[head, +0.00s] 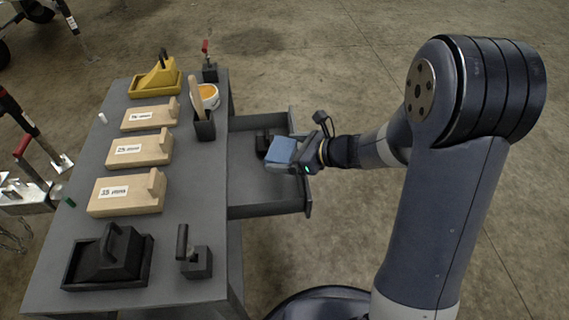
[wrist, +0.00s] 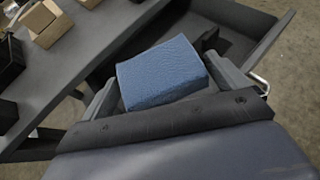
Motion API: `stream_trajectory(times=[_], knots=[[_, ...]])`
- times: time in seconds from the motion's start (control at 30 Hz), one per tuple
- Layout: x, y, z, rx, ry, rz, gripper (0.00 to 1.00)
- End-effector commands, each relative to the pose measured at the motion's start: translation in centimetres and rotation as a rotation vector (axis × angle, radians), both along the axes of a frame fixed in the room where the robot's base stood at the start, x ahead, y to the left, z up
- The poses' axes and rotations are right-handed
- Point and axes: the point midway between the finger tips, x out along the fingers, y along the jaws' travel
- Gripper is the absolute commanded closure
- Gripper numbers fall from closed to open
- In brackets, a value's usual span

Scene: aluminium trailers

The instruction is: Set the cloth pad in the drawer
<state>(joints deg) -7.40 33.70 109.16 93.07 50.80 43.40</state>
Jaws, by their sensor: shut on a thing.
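The cloth pad (head: 282,150) is a blue block with a textured surface. My gripper (head: 294,160) is shut on it and holds it over the open drawer (head: 262,190). In the wrist view the pad (wrist: 162,72) sits between the two fingers of my gripper (wrist: 165,88). The drawer (wrist: 222,42) lies beneath and beyond it there, partly hidden by the pad and my gripper. A dark object (head: 263,141) shows in the drawer beside the pad; I cannot tell what it is.
The grey bench top (head: 205,235) left of the drawer carries wooden blocks with labels (head: 140,150), a yellow tool (head: 157,78), a black holder with a stick (head: 203,122), a black handled block (head: 108,255) and a small black tool (head: 194,258). The drawer's front part is clear.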

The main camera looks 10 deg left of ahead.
Motion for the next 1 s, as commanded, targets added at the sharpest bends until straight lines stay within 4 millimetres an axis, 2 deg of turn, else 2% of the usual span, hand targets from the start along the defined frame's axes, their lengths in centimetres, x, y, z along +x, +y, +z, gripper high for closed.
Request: stream_trajectory(times=[0.2,0.27,0.5,1.0], knots=[[0.0,0.0,-3.2,-0.001,0.004,-0.001,0.29],[0.0,0.0,-3.7,-0.001,0.001,0.0,0.29],[0.0,0.0,-3.5,0.0,0.0,-0.001,0.28],[0.0,0.0,-4.7,0.0,0.0,-0.001,0.29]])
